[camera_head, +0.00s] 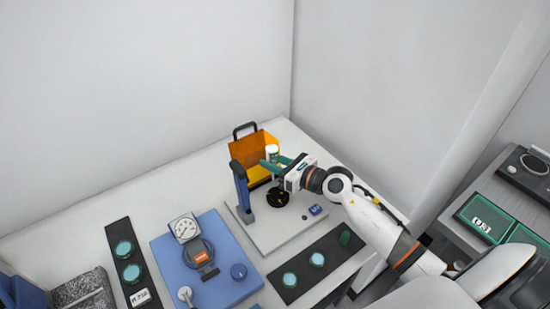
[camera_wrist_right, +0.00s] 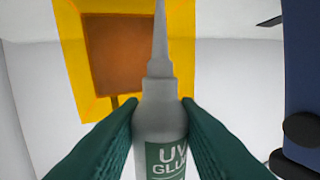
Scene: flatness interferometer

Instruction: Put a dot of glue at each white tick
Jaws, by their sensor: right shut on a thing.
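My right gripper (camera_head: 277,164) is shut on a glue bottle (camera_head: 272,152) with a green label. In the right wrist view the bottle (camera_wrist_right: 160,125) reads "UV GLUE" and sits between the two green fingers (camera_wrist_right: 160,115), its tapered grey nozzle pointing up the picture. The gripper is in front of an orange shield (camera_head: 245,152), which also shows behind the nozzle (camera_wrist_right: 115,50). Below the gripper, a black round part (camera_head: 278,197) stands on a pale base plate (camera_head: 285,236). White ticks are too small to make out. My left gripper is not in view.
A blue post (camera_head: 240,184) stands left of the gripper. A blue base (camera_head: 225,289) with a dial gauge (camera_head: 184,228) is further left. Dark trays (camera_head: 118,231) and (camera_head: 331,246) hold green discs. A side bench (camera_head: 470,185) with green boxes is at right.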

